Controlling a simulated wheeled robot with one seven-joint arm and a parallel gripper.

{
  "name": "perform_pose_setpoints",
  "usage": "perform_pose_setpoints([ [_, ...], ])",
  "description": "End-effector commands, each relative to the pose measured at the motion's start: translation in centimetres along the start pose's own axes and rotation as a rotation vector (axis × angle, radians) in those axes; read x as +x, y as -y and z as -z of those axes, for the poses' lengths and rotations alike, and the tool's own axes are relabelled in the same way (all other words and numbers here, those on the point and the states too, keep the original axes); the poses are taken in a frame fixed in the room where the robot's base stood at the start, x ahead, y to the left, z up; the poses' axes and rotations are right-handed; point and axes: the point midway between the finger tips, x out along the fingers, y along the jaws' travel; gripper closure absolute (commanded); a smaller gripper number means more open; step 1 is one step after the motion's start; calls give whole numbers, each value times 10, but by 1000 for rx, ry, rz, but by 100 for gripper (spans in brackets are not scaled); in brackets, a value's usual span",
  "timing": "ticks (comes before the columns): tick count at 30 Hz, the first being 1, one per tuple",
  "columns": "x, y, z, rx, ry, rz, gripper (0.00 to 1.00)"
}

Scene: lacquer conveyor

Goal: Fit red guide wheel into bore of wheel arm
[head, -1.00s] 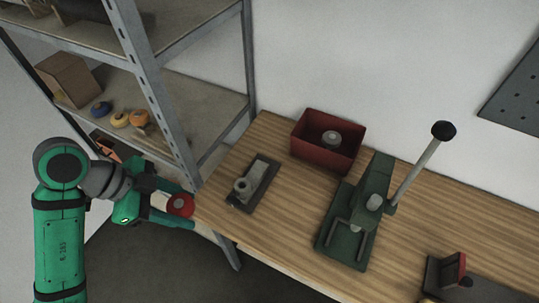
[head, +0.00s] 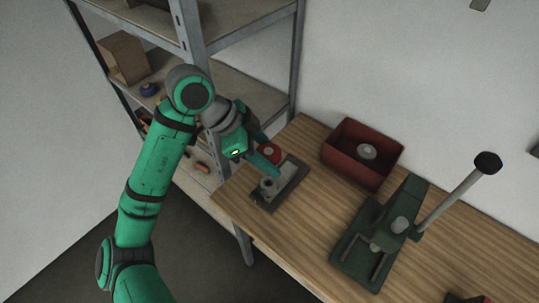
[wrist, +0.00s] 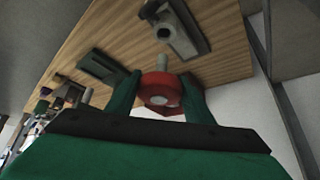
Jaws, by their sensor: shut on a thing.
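The red guide wheel (head: 268,151) is held between the fingers of my gripper (head: 266,155), just behind the wheel arm in the head view. In the wrist view the wheel (wrist: 152,84) sits between both fingers (wrist: 160,92), with a pale hub and a grey stub (wrist: 162,63) sticking out. The wheel arm (head: 285,177) is a light grey piece with a round raised bore, lying on a dark plate on the bench. It appears at the top of the wrist view (wrist: 180,25). The wheel is apart from the bore; a finger partly covers the wheel in the head view.
A red bin (head: 350,168) with a grey round part inside stands behind on the bench. A green lever press (head: 385,235) stands to the right. Metal shelving (head: 240,92) rises at the left, close to my arm. Bare bench (head: 305,235) lies in front.

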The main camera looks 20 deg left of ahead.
Motion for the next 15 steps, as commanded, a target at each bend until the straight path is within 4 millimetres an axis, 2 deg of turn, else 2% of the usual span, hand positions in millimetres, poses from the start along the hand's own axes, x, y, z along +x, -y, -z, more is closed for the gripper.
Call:
perform_pose_setpoints([
  [8, 1, -1, 1, 3, -4, -1, 78],
  [15, 15, -1, -9, 3, -3, -3, 78],
])
